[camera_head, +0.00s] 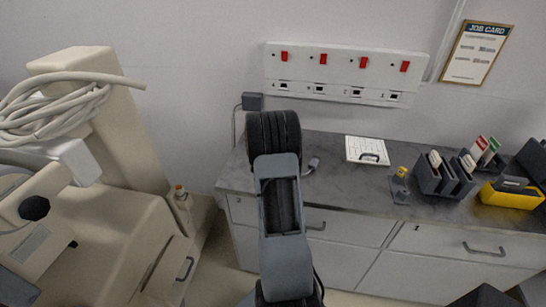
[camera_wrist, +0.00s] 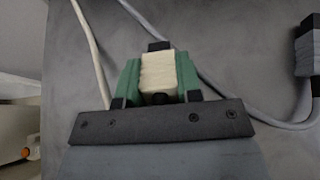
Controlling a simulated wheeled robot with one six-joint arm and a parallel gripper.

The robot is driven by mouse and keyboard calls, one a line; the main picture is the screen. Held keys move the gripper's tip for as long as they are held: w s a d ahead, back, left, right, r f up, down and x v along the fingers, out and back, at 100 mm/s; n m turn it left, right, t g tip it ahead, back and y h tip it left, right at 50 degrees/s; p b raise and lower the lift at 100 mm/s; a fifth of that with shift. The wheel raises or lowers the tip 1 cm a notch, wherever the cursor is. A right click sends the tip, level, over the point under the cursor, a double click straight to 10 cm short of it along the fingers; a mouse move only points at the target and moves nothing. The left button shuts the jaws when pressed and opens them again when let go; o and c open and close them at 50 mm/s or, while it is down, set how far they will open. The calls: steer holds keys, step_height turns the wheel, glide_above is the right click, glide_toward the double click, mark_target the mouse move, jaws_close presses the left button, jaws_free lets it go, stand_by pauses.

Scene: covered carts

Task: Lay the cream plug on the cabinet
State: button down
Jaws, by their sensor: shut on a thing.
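The cream plug (camera_wrist: 158,75) is held between the green fingers of my gripper (camera_wrist: 158,63) in the wrist view, with a dark piece at its far end. Behind it in that view is the grey top of the cabinet (camera_wrist: 235,55); I cannot tell whether the plug touches it. In the head view the cabinet (camera_head: 345,187) stands against the wall, with a dark grey top and pale drawers. My arm reaches over its left end and hides my gripper and the plug there. A cream cable (camera_wrist: 92,50) runs across the left of the wrist view.
A grey plug (camera_wrist: 307,50) with a grey cable lies right of my gripper. A white board (camera_head: 366,150), a small yellow-topped item (camera_head: 401,173), a dark organizer (camera_head: 431,180) and a yellow bin (camera_head: 511,198) occupy the top further right. A beige machine (camera_head: 122,140) stands left.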

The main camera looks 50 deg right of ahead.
steer(key=shift+f+b, duration=0.35)
steer(key=shift+b, duration=0.05)
steer(key=c, duration=0.7)
jaws_free()
steer(key=shift+a+r, duration=0.1)
steer(key=v, duration=1.3)
steer(key=shift+s+a+r+b, duration=0.1)
steer(key=shift+s+a+b, duration=0.15)
steer(key=shift+b, duration=0.15)
